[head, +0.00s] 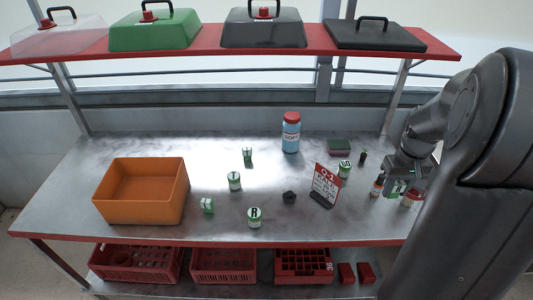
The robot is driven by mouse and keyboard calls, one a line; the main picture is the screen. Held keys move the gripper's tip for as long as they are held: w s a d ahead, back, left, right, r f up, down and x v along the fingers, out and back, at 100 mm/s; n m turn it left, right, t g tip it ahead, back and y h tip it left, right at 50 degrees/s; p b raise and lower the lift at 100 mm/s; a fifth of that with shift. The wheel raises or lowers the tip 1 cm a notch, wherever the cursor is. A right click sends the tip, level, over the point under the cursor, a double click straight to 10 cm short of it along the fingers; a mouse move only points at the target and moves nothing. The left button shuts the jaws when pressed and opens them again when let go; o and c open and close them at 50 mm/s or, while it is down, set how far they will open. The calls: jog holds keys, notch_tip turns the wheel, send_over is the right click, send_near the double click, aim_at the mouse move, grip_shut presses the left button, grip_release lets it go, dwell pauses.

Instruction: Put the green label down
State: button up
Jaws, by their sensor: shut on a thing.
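My gripper (398,181) is over the right end of the metal table and is shut on a small green label (396,189). Only part of this label shows below the jaws, with a pale mark on it. Whether it touches the table or the small bottles beside it, I cannot tell. Two similar green-and-white pieces are on the table: one (247,154) stands near the back middle, and one (207,205) is beside the orange bin.
An orange bin (182,206) stands at the left. Green-and-white jars (254,223), a dark knob-like piece (289,197), a red sign (326,185), a blue bottle (291,138) and a sponge (339,146) are spread about. Small bottles (377,186) crowd my gripper.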

jog(key=w+a+r+n, duration=0.1)
jog(key=w+a+n, duration=0.4)
jog(key=w+a, duration=1)
jog(key=w+a+n, duration=0.2)
jog(key=w+a, duration=0.1)
jog(key=a, duration=0.5)
jog(key=w+a+n, duration=0.2)
jog(key=w+a, duration=0.1)
jog(key=a, duration=0.6)
jog(key=n, duration=0.8)
send_over(163, 197)
notch_tip(163, 197, down, 6)
notch_tip(163, 197, down, 10)
jog(key=shift+f, duration=0.25)
